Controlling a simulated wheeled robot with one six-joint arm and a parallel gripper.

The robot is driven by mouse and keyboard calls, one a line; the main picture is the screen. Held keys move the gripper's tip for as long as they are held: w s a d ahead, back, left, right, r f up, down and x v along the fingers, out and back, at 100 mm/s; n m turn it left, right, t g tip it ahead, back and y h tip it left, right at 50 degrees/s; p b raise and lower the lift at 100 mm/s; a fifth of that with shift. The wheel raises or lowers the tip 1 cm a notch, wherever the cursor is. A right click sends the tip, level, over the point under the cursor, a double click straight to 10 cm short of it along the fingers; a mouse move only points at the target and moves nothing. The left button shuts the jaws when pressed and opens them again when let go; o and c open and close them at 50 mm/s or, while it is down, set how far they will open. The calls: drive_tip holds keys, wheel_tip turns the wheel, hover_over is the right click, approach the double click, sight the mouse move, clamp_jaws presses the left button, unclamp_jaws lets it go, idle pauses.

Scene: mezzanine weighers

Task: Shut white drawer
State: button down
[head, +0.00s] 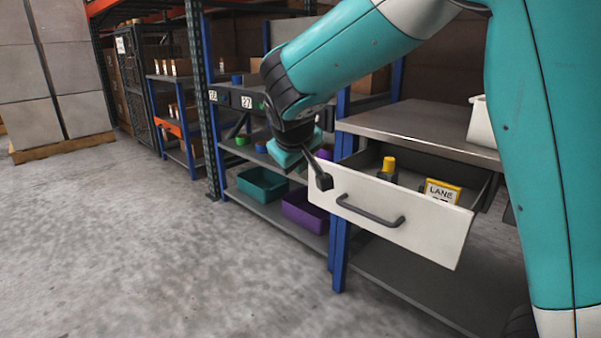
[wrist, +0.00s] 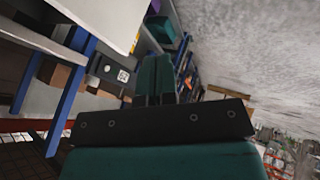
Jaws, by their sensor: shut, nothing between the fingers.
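The white drawer (head: 420,237) is pulled out from under a grey metal worktop (head: 430,125) in the head view. Its white front has a dark bar handle (head: 370,211). Inside it are a yellow-capped item (head: 387,166) and a yellow-edged sign reading "LANE" (head: 443,190). My gripper (head: 325,182) is shut and empty, with its tip at the upper left end of the drawer front; I cannot tell whether it touches. In the wrist view my shut fingers (wrist: 154,80) point past a pale panel at upper left, probably the drawer front (wrist: 103,18).
Left of the drawer, a blue-post shelf holds a teal bin (head: 262,185) and a purple bin (head: 305,211). A white container (head: 483,122) stands on the worktop. Wrapped boxes (head: 50,75) sit on a pallet at far left. The concrete floor in front is clear.

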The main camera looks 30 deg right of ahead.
sight(312, 183)
drive_tip(key=shift+w+d+f+b, duration=0.9)
drive_tip(key=shift+w+d+f, duration=0.4)
drive_tip(key=shift+d+f, duration=0.25)
drive_tip(key=shift+w+d+f+b, duration=0.9)
drive_tip(key=shift+w+d+f, duration=0.35)
drive_tip(key=shift+d+f, duration=0.25)
drive_tip(key=shift+a, duration=0.1)
